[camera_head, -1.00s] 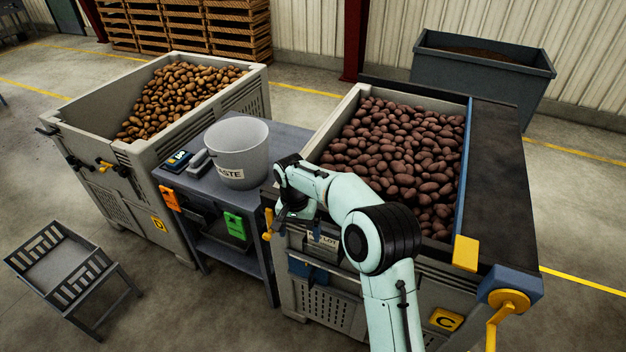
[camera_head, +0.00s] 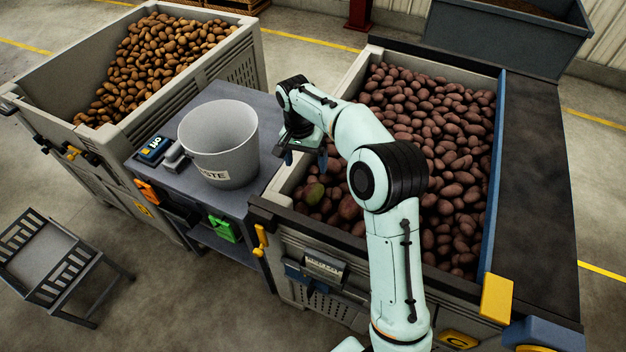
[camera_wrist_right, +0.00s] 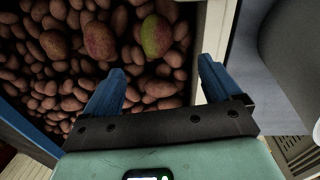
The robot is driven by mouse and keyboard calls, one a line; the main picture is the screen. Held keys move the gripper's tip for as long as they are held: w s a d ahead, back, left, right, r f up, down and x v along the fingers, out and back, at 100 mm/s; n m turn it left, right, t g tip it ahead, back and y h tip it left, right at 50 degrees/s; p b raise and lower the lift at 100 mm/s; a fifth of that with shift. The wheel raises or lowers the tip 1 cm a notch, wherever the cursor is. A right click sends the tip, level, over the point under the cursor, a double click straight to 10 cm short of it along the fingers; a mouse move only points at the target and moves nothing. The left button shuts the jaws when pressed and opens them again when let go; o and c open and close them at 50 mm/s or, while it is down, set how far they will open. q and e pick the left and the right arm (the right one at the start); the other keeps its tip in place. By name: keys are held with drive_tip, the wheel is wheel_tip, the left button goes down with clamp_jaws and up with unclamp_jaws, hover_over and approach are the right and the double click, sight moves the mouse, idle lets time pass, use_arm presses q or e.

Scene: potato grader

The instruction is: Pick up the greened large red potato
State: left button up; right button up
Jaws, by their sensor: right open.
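The greened large red potato (camera_head: 314,193) lies on the red potatoes near the front left corner of the right bin. My right gripper (camera_head: 306,160) is above the left wall of that bin, behind the potato in the head view. Its two blue fingers (camera_wrist_right: 160,80) are spread apart and empty. My left gripper is not in view.
The red potatoes fill the right bin (camera_head: 262,206). Other large reddish potatoes (camera_head: 349,208) lie beside the greened one. A grey waste bucket (camera_head: 218,150) stands on the table (camera_head: 262,104) just left of the gripper. A dark conveyor (camera_head: 535,190) runs along the right.

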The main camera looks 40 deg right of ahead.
sight(311, 190)
drive_tip(key=f, duration=0.5)
drive_tip(key=s+f+b, duration=0.1)
drive_tip(key=f, duration=0.1)
drive_tip(key=shift+d+f, duration=0.1)
drive_tip(key=shift+f, duration=0.6)
drive_tip(key=shift+s+d+f, duration=0.1)
drive_tip(key=shift+s+f, duration=0.1)
drive_tip(key=shift+f, duration=1)
drive_tip(key=shift+s+d+f, duration=0.1)
drive_tip(key=shift+s+f, duration=0.1)
drive_tip(key=shift+f, duration=0.95)
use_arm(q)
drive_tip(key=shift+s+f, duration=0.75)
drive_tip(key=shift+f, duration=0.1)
use_arm(e)
drive_tip(key=c, duration=1.2)
